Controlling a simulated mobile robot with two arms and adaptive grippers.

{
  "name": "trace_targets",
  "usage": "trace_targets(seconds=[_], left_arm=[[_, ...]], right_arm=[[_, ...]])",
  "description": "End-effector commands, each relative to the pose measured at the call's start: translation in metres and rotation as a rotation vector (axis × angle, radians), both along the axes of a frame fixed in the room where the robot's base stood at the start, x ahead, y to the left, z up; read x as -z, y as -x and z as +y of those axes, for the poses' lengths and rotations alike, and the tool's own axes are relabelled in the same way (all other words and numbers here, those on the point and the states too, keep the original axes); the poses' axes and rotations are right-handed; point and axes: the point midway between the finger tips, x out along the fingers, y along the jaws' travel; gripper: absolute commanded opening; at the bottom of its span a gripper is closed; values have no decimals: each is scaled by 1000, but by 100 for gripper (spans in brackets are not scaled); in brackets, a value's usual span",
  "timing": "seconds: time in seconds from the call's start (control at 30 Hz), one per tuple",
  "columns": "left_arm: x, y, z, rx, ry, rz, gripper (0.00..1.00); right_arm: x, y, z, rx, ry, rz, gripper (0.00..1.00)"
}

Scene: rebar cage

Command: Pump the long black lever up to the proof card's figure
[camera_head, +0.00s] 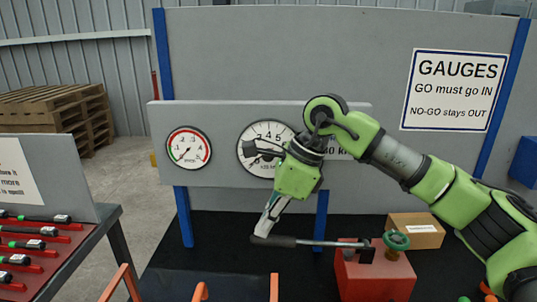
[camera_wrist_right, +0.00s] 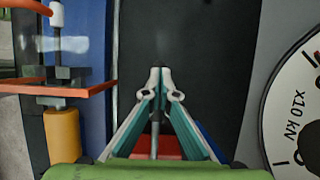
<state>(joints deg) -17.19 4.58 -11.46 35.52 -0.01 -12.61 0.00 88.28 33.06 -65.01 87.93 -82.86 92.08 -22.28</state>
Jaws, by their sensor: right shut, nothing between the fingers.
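The long black lever (camera_head: 285,242) runs nearly level to the left from a red pump block (camera_head: 375,277), ending in a thick black grip. My right gripper (camera_head: 264,232) points down at the grip end, its fingers shut and empty; whether they touch the lever is unclear. In the wrist view its fingertips (camera_wrist_right: 160,76) are together, with a grey rod behind them. The large white dial (camera_head: 257,163) is on the grey panel, partly covered by my right arm. My left gripper is out of view.
A green handwheel (camera_head: 396,240) tops the pump block, with a cardboard box (camera_head: 416,229) behind. A smaller red-rimmed gauge (camera_head: 189,147) is at left. Orange bars (camera_head: 122,284) rise in front. A red rack of tools (camera_head: 35,240) stands left. Black bench top is clear behind the lever.

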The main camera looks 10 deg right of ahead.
Motion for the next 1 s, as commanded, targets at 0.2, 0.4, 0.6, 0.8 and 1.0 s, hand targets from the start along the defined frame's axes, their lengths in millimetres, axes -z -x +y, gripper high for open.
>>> trace_targets(seconds=[0.2,0.4,0.6,0.8,1.0], left_arm=[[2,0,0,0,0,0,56],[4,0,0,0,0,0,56],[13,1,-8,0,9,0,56],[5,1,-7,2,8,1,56],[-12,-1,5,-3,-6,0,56]], right_arm=[[4,0,0,1,2,1,0],[6,0,0,1,2,2,0],[18,0,0,0,2,3,0],[8,0,-1,1,2,1,0],[-19,1,-8,2,2,0,0]])
